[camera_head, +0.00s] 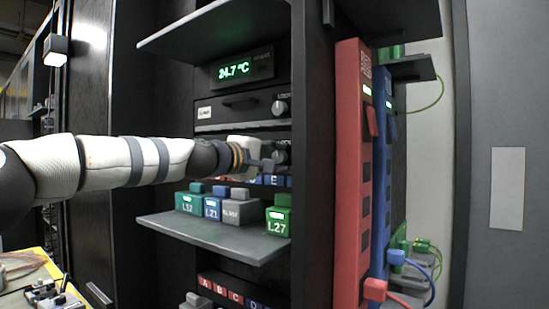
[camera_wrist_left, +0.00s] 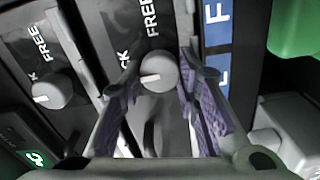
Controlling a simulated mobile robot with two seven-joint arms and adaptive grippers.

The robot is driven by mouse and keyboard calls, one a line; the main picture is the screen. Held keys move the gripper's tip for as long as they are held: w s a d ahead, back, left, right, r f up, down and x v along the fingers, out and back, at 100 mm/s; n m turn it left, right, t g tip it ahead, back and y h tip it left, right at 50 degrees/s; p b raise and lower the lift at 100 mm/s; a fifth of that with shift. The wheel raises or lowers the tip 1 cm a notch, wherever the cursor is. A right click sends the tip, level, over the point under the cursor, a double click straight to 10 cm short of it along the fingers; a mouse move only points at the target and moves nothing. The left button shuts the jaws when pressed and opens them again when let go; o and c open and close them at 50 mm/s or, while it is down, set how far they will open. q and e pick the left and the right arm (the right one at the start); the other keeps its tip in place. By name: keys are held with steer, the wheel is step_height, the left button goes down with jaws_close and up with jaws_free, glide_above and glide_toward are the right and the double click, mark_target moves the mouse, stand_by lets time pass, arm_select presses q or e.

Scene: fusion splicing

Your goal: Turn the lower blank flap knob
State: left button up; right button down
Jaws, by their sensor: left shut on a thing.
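The lower blank flap knob (camera_head: 281,155) is a round grey knob on the dark rack panel, partly hidden by my gripper in the head view. My left gripper (camera_head: 268,164) reaches it from the left. In the left wrist view this knob (camera_wrist_left: 158,70) sits between the purple-padded fingertips of my left gripper (camera_wrist_left: 166,80), which is shut on it. Its white mark points to the picture's left, near partly hidden lettering ending in "CK"; "FREE" is printed above. The upper knob (camera_head: 279,107) is a similar knob, apart from my gripper; it also shows in the left wrist view (camera_wrist_left: 52,92).
Below my arm, a shelf (camera_head: 215,236) carries green, blue and grey boxes (camera_head: 241,211). A shelf (camera_head: 215,25) juts out above the temperature display (camera_head: 234,70). Tall red (camera_head: 352,180) and blue (camera_head: 379,180) strips stand right of the rack.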

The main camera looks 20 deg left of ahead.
arm_select(q)
steer(key=shift+d+f, duration=0.1)
stand_by(0.3)
steer(key=o, duration=1.2)
steer(key=shift+s, duration=0.1)
steer(key=v, duration=1.2)
